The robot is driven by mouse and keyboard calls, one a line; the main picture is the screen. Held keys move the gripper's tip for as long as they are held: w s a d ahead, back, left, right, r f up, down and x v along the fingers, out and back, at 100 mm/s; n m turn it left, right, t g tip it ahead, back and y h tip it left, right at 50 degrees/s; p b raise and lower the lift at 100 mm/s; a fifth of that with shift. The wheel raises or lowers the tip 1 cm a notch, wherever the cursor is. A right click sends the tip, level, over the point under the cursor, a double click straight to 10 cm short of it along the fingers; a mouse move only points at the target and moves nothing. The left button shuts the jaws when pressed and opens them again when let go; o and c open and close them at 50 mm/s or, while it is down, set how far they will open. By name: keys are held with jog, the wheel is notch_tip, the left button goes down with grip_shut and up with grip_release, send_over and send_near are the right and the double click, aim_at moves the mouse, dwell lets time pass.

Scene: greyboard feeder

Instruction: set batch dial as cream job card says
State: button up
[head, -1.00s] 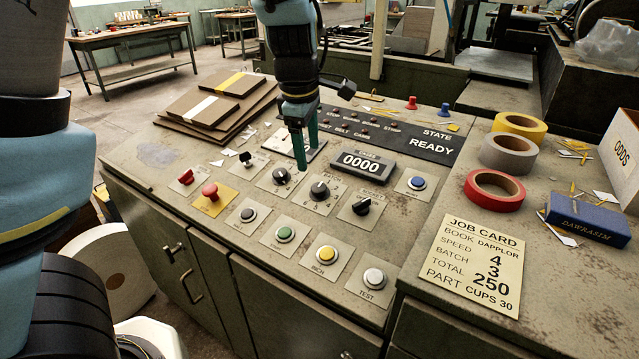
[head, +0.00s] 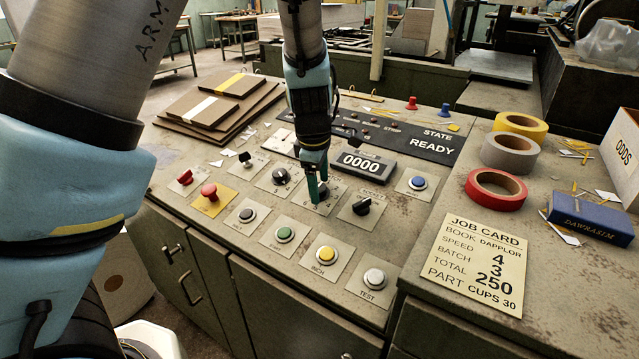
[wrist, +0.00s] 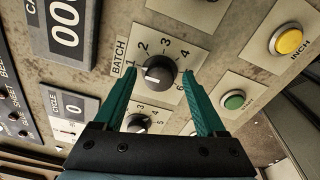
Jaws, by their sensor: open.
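The cream job card (head: 476,262) lies on the right-hand bench and reads speed 4, batch 3, total 250. The batch dial (wrist: 159,74) is a black round knob on a pale plate marked BATCH with numbers around it. Its white mark sits on the left side of the knob, seemingly toward the 1. My gripper (head: 318,188) is low over this dial in the head view and partly hides it. In the wrist view, its green fingers are open on either side of the knob; I cannot tell whether they touch it.
A second dial (head: 280,176) is to the left and a black selector (head: 361,206) to the right. Green (head: 285,234) and yellow (head: 326,254) buttons lie in front. A red mushroom button (head: 209,192) is farther left. The counter (head: 362,162) behind reads 0000.

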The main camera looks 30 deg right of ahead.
grip_shut()
dwell(0.7)
